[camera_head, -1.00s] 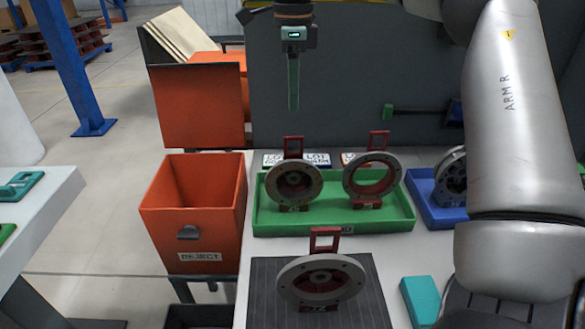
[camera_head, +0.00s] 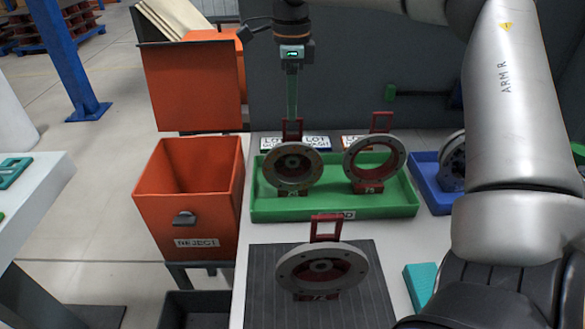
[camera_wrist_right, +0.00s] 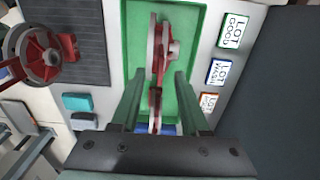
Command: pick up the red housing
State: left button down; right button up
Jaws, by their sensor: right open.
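Several red housings with round grey flanges stand upright in view. One housing (camera_head: 294,167) is at the left of the green tray (camera_head: 335,209), and another (camera_head: 374,162) is at its right. A third housing (camera_head: 322,268) stands on the dark ribbed mat, and a fourth (camera_head: 452,160) is partly hidden in the blue tray. My right gripper (camera_head: 292,117) points down over the left housing in the green tray, by its red top handle. In the right wrist view the fingers (camera_wrist_right: 155,85) are open, with tray housings (camera_wrist_right: 160,45) showing between and beyond them. My left gripper is not in view.
The orange reject bin (camera_head: 188,205) stands open left of the table. A teal block (camera_head: 420,284) lies right of the mat (camera_head: 262,290). Lot labels (camera_head: 316,142) lie behind the green tray. My right arm covers the right side of the head view.

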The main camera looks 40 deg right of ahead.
notch_tip(320, 180, down, 4)
jog(key=shift+d+f, duration=0.15)
jog(key=shift+f, duration=0.1)
grip_shut()
dwell(1.2)
jog(key=shift+r, duration=0.2)
